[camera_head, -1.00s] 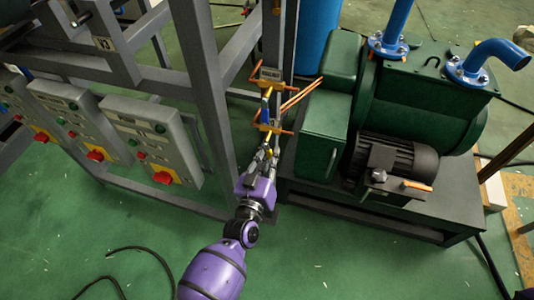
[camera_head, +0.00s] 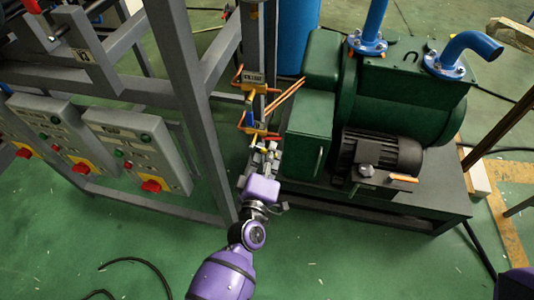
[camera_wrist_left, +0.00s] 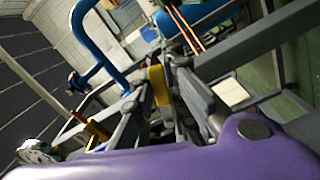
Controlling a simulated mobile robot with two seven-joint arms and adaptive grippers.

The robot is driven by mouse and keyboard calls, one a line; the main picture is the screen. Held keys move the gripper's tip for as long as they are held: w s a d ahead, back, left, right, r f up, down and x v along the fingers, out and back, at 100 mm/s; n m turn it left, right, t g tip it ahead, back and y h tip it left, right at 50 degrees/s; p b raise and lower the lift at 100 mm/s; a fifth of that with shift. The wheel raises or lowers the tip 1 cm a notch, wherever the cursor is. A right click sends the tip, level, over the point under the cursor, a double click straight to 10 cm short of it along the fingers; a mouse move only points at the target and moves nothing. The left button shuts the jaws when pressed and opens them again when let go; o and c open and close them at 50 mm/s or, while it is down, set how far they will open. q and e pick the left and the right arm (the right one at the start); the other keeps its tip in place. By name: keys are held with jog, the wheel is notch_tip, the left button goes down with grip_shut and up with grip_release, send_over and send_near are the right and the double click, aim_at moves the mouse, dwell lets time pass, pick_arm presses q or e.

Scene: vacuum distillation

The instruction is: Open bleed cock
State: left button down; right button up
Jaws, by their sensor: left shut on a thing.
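The bleed cock (camera_head: 249,118) is a small valve with blue and yellow parts on the grey post, left of the green pump. My left gripper (camera_head: 264,150) reaches up to it from below. In the left wrist view a yellow piece (camera_wrist_left: 157,86), which looks like the cock's handle, sits between the dark fingers, and the gripper is shut on it. The fingers hide part of the handle, so its exact angle is hard to tell. My right gripper is out of view.
The green pump (camera_head: 395,110) with its dark motor (camera_head: 380,155) stands close on the right. Grey control boxes (camera_head: 138,150) with red knobs hang on the frame (camera_head: 190,100) at left. Orange rods (camera_head: 285,97) stick out beside the cock. Green floor in front is open, with a black cable (camera_head: 140,262).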

pick_arm(q)
jog(key=shift+d+r+n, duration=0.1)
jog(key=shift+r+n, duration=0.25)
jog(key=shift+n, duration=0.45)
jog(key=shift+d+r+n, duration=0.1)
jog(key=shift+r+n, duration=0.25)
jog(key=shift+n, duration=0.45)
jog(key=c, duration=1.7)
grip_release()
jog(key=v, duration=1.2)
jog(key=shift+s+r, duration=0.1)
